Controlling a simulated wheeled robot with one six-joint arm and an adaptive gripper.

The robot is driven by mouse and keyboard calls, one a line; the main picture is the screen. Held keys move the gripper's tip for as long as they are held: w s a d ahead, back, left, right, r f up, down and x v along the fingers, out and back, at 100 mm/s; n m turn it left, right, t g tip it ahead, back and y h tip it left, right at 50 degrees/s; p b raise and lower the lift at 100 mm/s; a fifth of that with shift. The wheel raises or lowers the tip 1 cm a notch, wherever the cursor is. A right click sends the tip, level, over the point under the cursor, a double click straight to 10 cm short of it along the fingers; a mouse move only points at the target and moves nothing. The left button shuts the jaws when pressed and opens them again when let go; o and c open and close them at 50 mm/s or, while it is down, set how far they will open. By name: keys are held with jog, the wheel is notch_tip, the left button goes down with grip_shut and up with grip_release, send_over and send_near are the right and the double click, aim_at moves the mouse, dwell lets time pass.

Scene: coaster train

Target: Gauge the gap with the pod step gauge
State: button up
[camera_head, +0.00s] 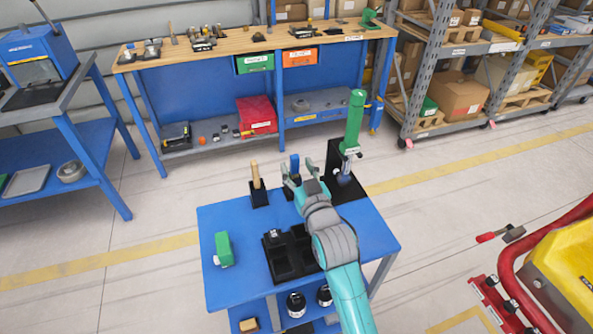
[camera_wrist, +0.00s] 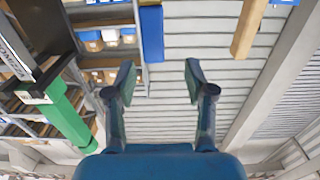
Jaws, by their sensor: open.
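My gripper (camera_head: 297,182) is open and empty over the back of the blue table (camera_head: 222,290). In the wrist view my open fingers (camera_wrist: 160,78) have a clear space between them. A blue upright handle (camera_head: 295,160) stands in a black holder just beyond my fingers; it also shows in the wrist view (camera_wrist: 152,34), above the fingertips and not between them. A wooden handle (camera_head: 255,174) stands in another black holder to its left. A green cylinder (camera_head: 354,118) is on a black stand (camera_head: 333,160) at the right. I cannot tell which one is the pod step gauge or see the gap.
A black compartment tray (camera_head: 282,268) with a small item in it lies mid-table, partly beside my arm. A green block (camera_head: 223,249) lies at the left. Dark round parts (camera_head: 296,303) are on the lower shelf. A wooden-topped bench (camera_head: 240,47) stands behind, across open floor.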

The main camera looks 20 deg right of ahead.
aim_at(296, 159)
jog(key=w, duration=0.5)
jog(key=shift+d, duration=0.35)
grip_shut()
